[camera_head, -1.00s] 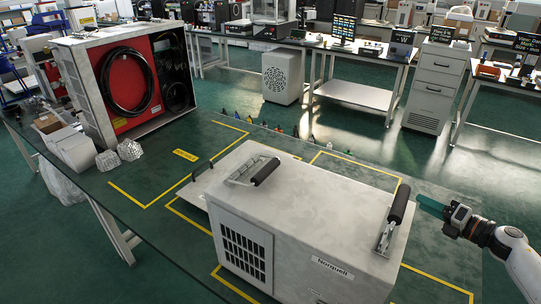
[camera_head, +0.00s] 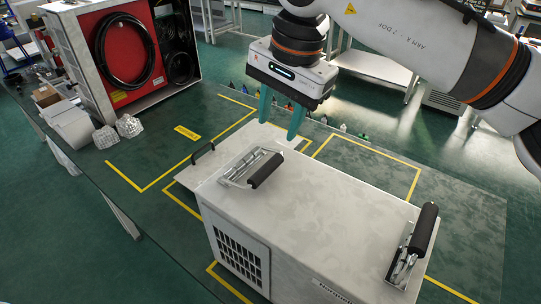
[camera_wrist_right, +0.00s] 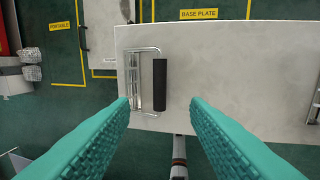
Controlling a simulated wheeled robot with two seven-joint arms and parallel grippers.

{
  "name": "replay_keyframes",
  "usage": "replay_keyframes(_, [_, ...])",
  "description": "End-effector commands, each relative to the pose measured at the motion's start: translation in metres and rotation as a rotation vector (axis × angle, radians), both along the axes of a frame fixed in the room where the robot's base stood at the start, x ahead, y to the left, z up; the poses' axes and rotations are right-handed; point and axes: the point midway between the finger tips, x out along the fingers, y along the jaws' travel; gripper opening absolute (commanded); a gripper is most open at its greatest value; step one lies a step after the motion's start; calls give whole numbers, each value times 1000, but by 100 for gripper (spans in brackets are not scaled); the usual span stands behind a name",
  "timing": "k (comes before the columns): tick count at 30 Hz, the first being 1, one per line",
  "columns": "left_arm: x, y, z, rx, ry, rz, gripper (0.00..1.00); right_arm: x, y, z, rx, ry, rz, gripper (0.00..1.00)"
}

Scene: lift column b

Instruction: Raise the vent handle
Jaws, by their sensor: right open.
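A grey-white box (camera_head: 325,205) stands on the green table. Near its vented end, a handle with a black grip (camera_head: 265,169) and a metal bracket (camera_head: 236,171) lies low over the top. A second black-gripped handle (camera_head: 424,228) is at the other end. My right gripper (camera_head: 278,130) is open and empty, pointing down behind the vent-end handle in the head view. In the right wrist view, the black grip (camera_wrist_right: 160,85) shows between the open green fingers (camera_wrist_right: 160,104), apart from them. My left gripper is out of view.
A flat plate with a small black handle (camera_head: 203,152) adjoins the box at the left. An open case with a red inside (camera_head: 128,60) and coiled black hose stands back left. Crumpled foil lumps (camera_head: 128,125) lie beside it. Yellow tape marks the table.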

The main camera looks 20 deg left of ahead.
Motion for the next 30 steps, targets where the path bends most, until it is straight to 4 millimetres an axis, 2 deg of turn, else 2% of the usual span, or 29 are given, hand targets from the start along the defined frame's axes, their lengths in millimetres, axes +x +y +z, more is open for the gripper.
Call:
replay_keyframes(9, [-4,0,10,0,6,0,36,3,11,-59,3,8,-2,42])
replay_keyframes(15, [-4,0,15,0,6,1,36,6,17,-91,5,8,-3,42])
replay_keyframes(21, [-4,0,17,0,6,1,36,7,20,-107,5,5,-4,42])
replay_keyframes(30, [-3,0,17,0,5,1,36,7,20,-109,6,5,-4,42])
